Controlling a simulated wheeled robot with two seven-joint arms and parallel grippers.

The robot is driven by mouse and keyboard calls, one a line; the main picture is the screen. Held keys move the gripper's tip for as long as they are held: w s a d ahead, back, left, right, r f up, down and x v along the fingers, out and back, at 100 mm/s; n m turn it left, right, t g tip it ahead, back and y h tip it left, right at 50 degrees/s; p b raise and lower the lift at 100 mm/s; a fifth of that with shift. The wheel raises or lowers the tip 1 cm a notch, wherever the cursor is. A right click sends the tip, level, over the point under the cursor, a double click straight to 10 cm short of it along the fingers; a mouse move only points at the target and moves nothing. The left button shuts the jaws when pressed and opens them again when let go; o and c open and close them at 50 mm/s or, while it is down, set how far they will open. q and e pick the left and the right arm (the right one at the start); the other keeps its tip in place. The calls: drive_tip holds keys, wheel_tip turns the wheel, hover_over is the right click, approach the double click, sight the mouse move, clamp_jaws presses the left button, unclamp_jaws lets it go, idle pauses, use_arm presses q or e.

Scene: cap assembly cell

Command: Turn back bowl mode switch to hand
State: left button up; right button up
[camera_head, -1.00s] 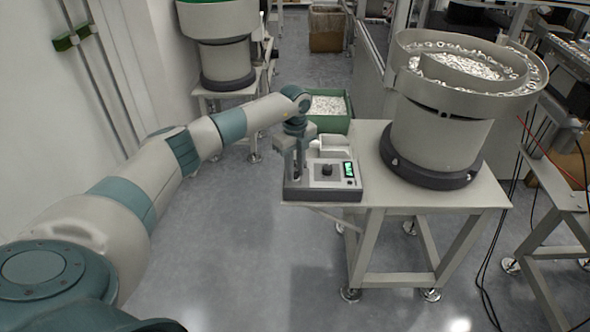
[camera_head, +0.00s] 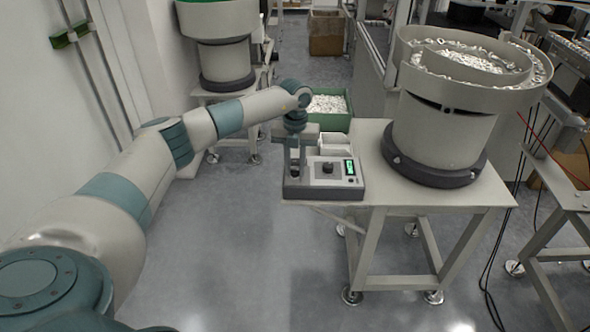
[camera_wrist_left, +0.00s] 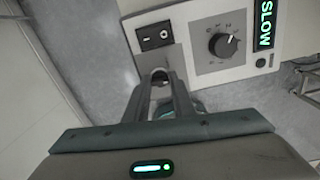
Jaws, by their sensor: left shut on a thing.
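The control box (camera_head: 342,187) of the bowl feeder stands on the front left corner of the pale table. In the left wrist view its panel (camera_wrist_left: 262,78) shows a black rocker switch, a round black dial and a green display reading SLOW. My left gripper (camera_head: 295,172) reaches down at the box's left side. In the left wrist view its two fingers (camera_wrist_left: 163,84) are shut on a small round switch (camera_wrist_left: 159,74) below the rocker switch. The fingers hide most of this switch, so its pointing direction cannot be told. My right gripper is not in view.
A vibratory bowl (camera_head: 440,130) full of small parts stands on the table (camera_head: 460,197), right of the box. A green bin (camera_head: 329,120) of parts is behind the box. A second feeder (camera_head: 222,50) stands at the back left. The floor in front is clear.

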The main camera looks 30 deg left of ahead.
use_arm(q)
drive_tip(key=m+b, duration=0.1)
drive_tip(key=m, duration=0.2)
drive_tip(key=shift+m, duration=0.4)
drive_tip(key=shift+m+b, duration=0.7)
drive_tip(key=shift+m, duration=1.2)
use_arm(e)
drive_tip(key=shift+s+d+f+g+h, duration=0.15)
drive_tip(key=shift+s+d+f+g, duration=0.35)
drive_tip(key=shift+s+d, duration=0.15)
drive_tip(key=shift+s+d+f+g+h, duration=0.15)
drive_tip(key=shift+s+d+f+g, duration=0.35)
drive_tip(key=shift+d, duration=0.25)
use_arm(q)
drive_tip(key=shift+r, duration=0.1)
drive_tip(key=o, duration=1.1)
drive_tip(key=shift+c, duration=0.2)
